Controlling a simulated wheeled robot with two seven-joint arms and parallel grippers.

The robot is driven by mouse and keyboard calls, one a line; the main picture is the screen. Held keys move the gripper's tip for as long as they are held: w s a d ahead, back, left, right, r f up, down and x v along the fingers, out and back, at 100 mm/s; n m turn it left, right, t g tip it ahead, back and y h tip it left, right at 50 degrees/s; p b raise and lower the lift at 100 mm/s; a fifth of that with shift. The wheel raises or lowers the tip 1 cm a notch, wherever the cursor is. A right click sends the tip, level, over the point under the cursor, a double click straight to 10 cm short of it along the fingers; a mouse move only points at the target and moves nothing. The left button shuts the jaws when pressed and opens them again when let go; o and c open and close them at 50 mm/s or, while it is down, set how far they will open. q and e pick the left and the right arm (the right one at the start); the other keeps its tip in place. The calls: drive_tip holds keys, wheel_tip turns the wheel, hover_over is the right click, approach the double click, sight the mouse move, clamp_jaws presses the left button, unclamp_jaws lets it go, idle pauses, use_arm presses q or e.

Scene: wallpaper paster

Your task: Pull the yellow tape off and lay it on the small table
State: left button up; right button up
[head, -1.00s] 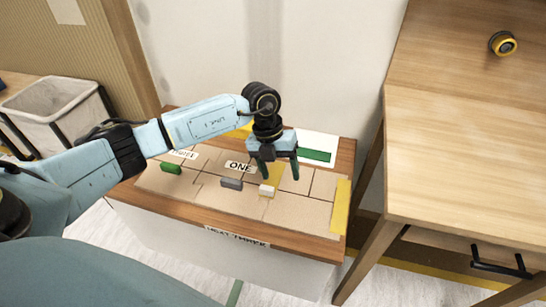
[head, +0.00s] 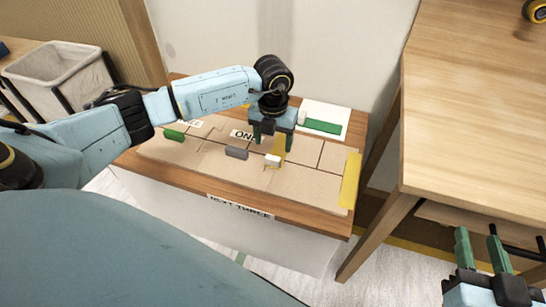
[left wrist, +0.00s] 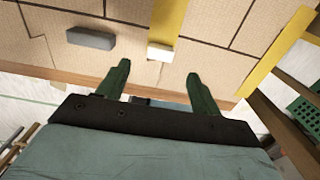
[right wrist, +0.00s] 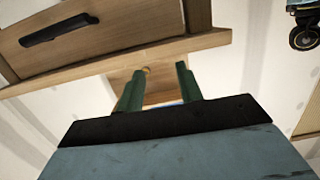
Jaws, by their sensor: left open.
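A yellow tape strip (head: 279,150) runs across the tan panel board, with a small white block (head: 272,160) at its near end. Both also show in the left wrist view, the strip (left wrist: 168,18) and the block (left wrist: 160,53). A second yellow strip (head: 350,181) lies along the board's right edge. My left gripper (head: 272,142) is open above the board near the first strip. In the left wrist view its fingers (left wrist: 158,72) are apart, with the block ahead between them. My right gripper (head: 478,232) is open and empty in front of the wooden table.
The tan board (head: 310,185) lies on a low wooden table (head: 185,186). A taller wooden table (head: 475,120) with a drawer stands at right, a yellow-black roll (head: 536,10) on top. A grey block (head: 236,153) and green block (head: 174,135) sit on the board. A bin (head: 60,75) stands left.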

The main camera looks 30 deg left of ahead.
sight(273, 158)
use_arm(q)
wheel_tip(273, 158, down, 6)
drive_tip(key=shift+r+b, duration=0.1)
drive_tip(key=shift+b, duration=1.05)
drive_tip(key=shift+f, duration=0.4)
use_arm(e)
wheel_tip(273, 158, up, 10)
drive_tip(key=s+a+t+y, duration=0.1)
drive_tip(key=t+y, duration=0.1)
drive_tip(key=t, duration=0.4)
drive_tip(key=shift+s+t+y, duration=0.3)
drive_tip(key=shift+t, duration=0.1)
drive_tip(key=shift+a+f, duration=0.1)
use_arm(q)
drive_tip(key=c, duration=1.2)
drive_tip(key=shift+r, duration=0.1)
drive_tip(key=shift+r, duration=0.1)
